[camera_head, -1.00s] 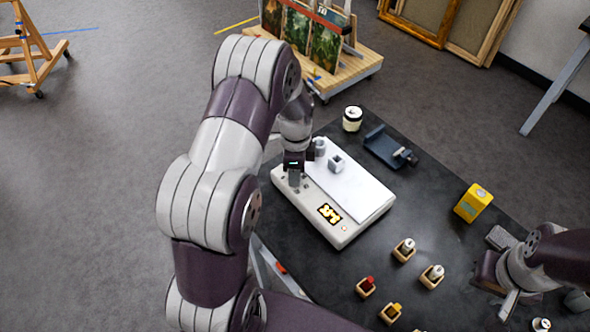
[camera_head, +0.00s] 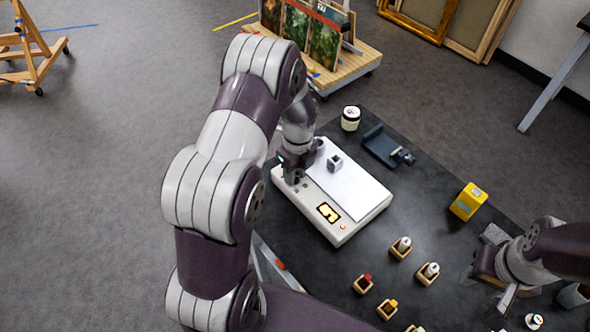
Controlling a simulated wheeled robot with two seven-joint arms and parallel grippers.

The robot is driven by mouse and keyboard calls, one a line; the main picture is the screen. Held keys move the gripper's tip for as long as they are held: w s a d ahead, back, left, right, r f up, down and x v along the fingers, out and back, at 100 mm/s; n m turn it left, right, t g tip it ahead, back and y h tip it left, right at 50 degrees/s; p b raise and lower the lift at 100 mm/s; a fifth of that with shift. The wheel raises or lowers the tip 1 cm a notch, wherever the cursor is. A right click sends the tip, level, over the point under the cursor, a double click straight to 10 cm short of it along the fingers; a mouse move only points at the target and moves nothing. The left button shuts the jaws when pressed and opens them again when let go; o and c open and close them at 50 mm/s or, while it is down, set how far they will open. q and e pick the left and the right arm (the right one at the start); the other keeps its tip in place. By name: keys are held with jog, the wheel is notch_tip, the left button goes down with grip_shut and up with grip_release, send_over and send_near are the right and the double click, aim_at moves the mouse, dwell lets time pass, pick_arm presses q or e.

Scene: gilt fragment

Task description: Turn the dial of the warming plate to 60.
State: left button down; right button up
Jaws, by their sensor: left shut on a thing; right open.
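The warming plate (camera_head: 338,234) is a cream box with a white top, lying slantwise on the black table. Its lit yellow display (camera_head: 328,212) is on the front strip, with digits too small to read surely. A small red light shows beside the display. My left gripper (camera_head: 292,179) is over the far left end of that strip, shut on what appears to be the dial, which the fingers hide. My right gripper (camera_head: 484,272) is open at the right side of the table, away from the plate.
A small grey block (camera_head: 335,163) sits on the plate's white top. A white jar (camera_head: 351,118), a dark blue holder (camera_head: 385,147) and a yellow box (camera_head: 469,201) stand around it. Several small bottles in wooden holders (camera_head: 400,250) stand at the front right.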

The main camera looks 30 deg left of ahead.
pick_arm(q)
jog(key=shift+w+r, duration=0.1)
jog(key=shift+w, duration=0.05)
dwell(0.4)
jog(key=c, duration=1.1)
grip_release()
notch_tip(320, 180, up, 13)
jog(key=b, duration=0.1)
jog(key=shift+w+d+f+b, duration=0.15)
jog(key=shift+w+f+b, duration=0.05)
jog(key=shift+w+b, duration=0.15)
